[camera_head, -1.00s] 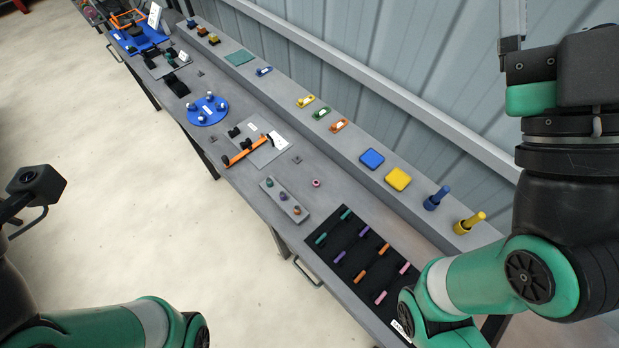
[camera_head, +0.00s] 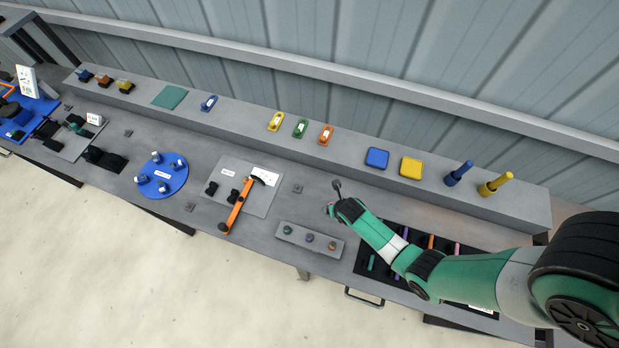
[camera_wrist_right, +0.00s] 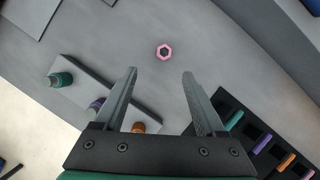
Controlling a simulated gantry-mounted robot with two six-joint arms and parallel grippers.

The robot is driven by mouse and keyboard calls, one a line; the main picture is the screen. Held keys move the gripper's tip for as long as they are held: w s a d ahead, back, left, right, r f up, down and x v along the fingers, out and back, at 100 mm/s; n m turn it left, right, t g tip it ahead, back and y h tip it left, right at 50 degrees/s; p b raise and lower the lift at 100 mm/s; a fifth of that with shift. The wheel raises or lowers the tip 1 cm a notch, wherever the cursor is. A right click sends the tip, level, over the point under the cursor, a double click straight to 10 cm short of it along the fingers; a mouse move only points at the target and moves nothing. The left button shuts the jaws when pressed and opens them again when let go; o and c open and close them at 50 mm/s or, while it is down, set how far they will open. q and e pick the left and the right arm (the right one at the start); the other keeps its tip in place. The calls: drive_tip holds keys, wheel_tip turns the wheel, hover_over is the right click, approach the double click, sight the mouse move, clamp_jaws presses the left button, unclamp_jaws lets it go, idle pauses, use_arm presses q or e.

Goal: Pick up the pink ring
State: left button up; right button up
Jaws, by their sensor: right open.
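The pink ring (camera_wrist_right: 157,53) lies flat on the grey bench in the right wrist view, a little beyond and between my fingertips. It looks like a small ring with a dark centre. My right gripper (camera_wrist_right: 159,73) is open and empty, and its two fingers point toward the ring without touching it. My left gripper is not in view.
A grey block with three coloured pegs (camera_head: 291,236) stands close left of the ring area. A black mat (camera_head: 368,247) with coloured sticks lies to the right, partly under my arm. A raised shelf (camera_head: 235,114) runs behind.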

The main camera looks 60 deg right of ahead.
drive_tip(key=f+b, duration=0.2)
drive_tip(key=d+f+b, duration=0.1)
drive_tip(key=f+b, duration=0.1)
drive_tip(key=d+f+b, duration=0.1)
drive_tip(key=f+b, duration=0.1)
drive_tip(key=shift+d+f+b, duration=0.1)
drive_tip(key=shift+f+b, duration=0.1)
drive_tip(key=shift+b, duration=0.1)
drive_tip(key=shift+w, duration=0.1)
drive_tip(key=shift+d, duration=0.1)
drive_tip(key=b+x, duration=0.2)
drive_tip(key=x, duration=0.1)
drive_tip(key=b+x, duration=0.1)
drive_tip(key=x, duration=0.1)
drive_tip(key=shift+w, duration=0.3)
clamp_jaws()
drive_tip(key=shift+r, duration=0.15)
